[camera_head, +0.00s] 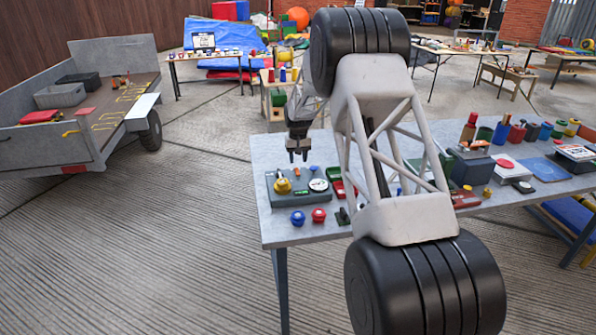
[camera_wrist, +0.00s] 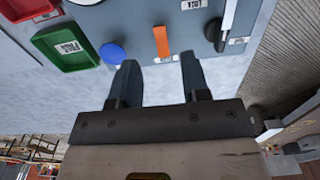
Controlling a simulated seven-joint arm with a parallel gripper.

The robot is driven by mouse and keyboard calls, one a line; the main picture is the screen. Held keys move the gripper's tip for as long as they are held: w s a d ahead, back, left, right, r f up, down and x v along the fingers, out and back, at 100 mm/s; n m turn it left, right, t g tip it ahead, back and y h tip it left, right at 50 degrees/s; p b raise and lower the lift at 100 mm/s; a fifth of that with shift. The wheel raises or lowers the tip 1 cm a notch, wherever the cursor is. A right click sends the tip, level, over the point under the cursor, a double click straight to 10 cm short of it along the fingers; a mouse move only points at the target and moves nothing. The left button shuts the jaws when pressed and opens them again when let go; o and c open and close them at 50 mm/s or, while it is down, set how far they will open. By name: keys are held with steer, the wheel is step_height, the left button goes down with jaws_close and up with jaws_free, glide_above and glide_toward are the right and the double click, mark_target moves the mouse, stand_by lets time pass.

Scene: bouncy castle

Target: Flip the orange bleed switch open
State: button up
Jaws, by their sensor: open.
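The orange bleed switch (camera_wrist: 161,42) is a narrow orange bar on a blue-grey panel in the wrist view. It shows just beyond my fingertips, in line with the gap between them. My gripper (camera_wrist: 159,62) is open and empty, with one dark finger on each side of that gap. No contact with the switch shows. In the head view my gripper (camera_head: 298,156) points down over the grey panel (camera_head: 302,201) at the table's left end.
A green tray (camera_wrist: 65,45) lies farther left.

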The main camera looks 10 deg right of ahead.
mark_target(298, 173)
steer(key=shift+f, duration=3)
jaws_close()
steer(key=shift+w+g, duration=0.1)
steer(key=shift+g, duration=0.3)
steer(key=shift+w+r+g, duration=0.1)
steer(key=shift+w+g, duration=0.2)
steer(key=shift+g, duration=0.85)
steer(key=shift+w+r+g, duration=0.1)
steer(key=shift+w+g, duration=0.15)
steer(key=shift+g, duration=0.9)
